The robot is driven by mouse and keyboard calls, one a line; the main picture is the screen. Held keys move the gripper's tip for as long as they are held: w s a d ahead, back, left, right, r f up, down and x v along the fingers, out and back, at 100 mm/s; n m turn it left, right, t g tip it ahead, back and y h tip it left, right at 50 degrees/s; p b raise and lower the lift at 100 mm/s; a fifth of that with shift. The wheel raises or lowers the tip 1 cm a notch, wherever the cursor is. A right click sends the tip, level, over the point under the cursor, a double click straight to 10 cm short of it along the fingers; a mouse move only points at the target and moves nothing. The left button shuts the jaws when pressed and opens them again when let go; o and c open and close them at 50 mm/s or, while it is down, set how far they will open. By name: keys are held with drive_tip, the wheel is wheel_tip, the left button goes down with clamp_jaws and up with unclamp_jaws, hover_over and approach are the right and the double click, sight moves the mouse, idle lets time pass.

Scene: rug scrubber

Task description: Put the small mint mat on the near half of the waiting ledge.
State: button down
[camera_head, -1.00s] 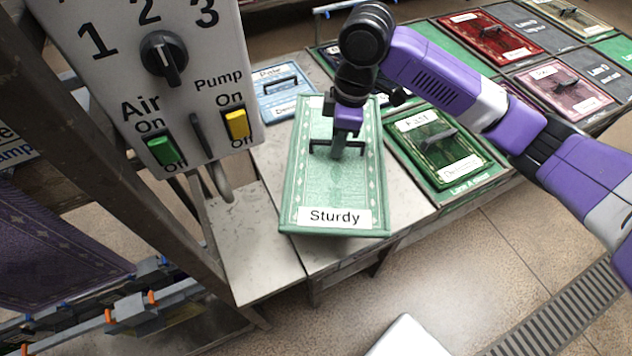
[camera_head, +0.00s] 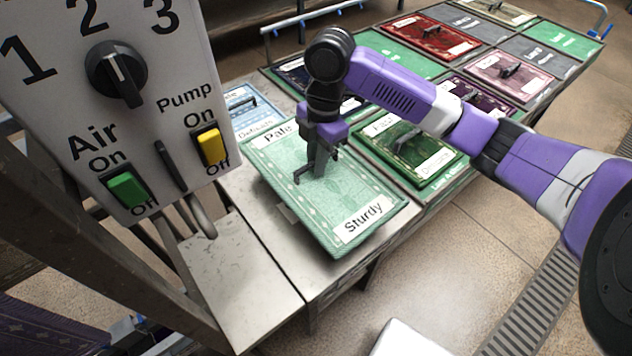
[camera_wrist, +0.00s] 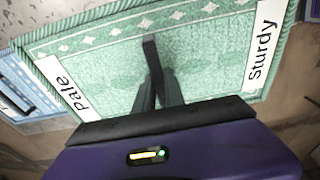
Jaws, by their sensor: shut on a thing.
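The small mint mat (camera_head: 350,190) has white labels reading "Pale" and "Sturdy" and a black handle. My gripper (camera_head: 320,172) is shut on that handle and holds the mat over the grey metal table, tilted and turned, its "Sturdy" end toward the lower right. In the wrist view the mat (camera_wrist: 200,70) fills the upper picture, with the fingers of my gripper (camera_wrist: 158,85) on the handle. The bare grey ledge (camera_head: 235,275) at the table's near left end may be the waiting ledge; no label shows on it. The mat hides part of the table.
A light blue mat (camera_head: 240,103) lies behind the mint mat, and a dark green mat (camera_head: 410,150) lies to its right. A control panel (camera_head: 115,100) with a dial and switches stands at the left, close to the ledge. Several other mats lie farther back.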

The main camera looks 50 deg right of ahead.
sight(317, 183)
drive_tip(key=shift+f, duration=3.95)
drive_tip(key=shift+f, duration=0.15)
drive_tip(key=c, duration=1.4)
unclamp_jaws()
drive_tip(key=r, duration=0.4)
drive_tip(key=d+r, duration=0.1)
drive_tip(key=r, duration=0.7)
drive_tip(key=shift+s+d+r, duration=0.15)
drive_tip(key=shift+s+d, duration=0.05)
